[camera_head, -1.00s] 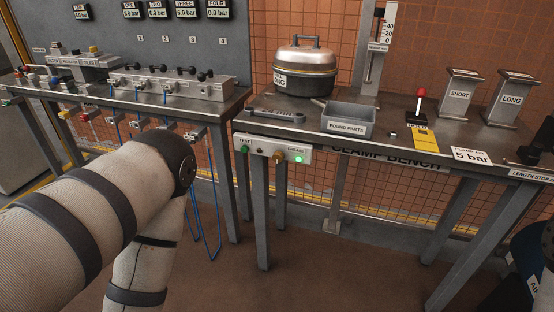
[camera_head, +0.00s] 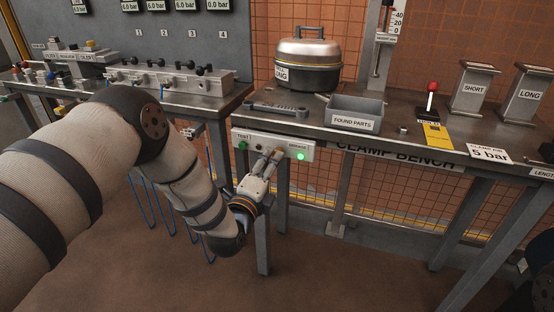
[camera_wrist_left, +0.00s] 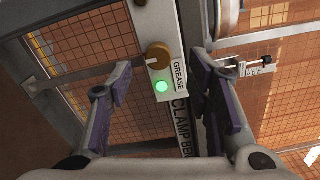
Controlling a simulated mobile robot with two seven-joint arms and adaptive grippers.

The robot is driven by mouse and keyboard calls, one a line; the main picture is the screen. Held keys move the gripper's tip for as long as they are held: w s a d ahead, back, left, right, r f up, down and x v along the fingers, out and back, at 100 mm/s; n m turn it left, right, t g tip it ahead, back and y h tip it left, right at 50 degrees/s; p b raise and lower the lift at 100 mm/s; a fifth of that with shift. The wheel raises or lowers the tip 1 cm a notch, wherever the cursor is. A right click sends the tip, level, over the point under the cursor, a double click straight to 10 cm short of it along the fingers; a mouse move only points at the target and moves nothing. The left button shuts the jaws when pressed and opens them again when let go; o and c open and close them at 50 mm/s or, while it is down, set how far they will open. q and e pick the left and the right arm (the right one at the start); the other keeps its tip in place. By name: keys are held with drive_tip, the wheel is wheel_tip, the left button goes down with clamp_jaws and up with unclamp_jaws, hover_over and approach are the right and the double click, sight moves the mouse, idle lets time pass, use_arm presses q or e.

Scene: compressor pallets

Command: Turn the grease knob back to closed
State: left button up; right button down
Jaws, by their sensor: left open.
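The grease knob (camera_wrist_left: 157,57) is a round orange-brown knob on the white control panel (camera_head: 241,134) at the clamp bench's front edge. In the left wrist view the GREASE label stands beside it and a lit green lamp (camera_wrist_left: 161,87) sits below it. My left gripper (camera_head: 268,158) is in front of the panel and open. In the wrist view its two dark fingers stand apart, one on each side of the knob, with no contact visible. In the head view the fingers largely hide the knob. My right gripper is not in view.
A second bench with valves (camera_head: 170,80) stands at left. The floor below the panel is clear.

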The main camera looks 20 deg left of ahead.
use_arm(q)
drive_tip(key=w, duration=0.5)
drive_tip(key=shift+w+b, duration=0.1)
drive_tip(key=shift+b, duration=0.3)
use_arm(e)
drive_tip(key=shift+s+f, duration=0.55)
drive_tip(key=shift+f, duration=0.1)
use_arm(q)
drive_tip(key=shift+c, duration=0.2)
clamp_jaws()
drive_tip(key=shift+d, duration=0.1)
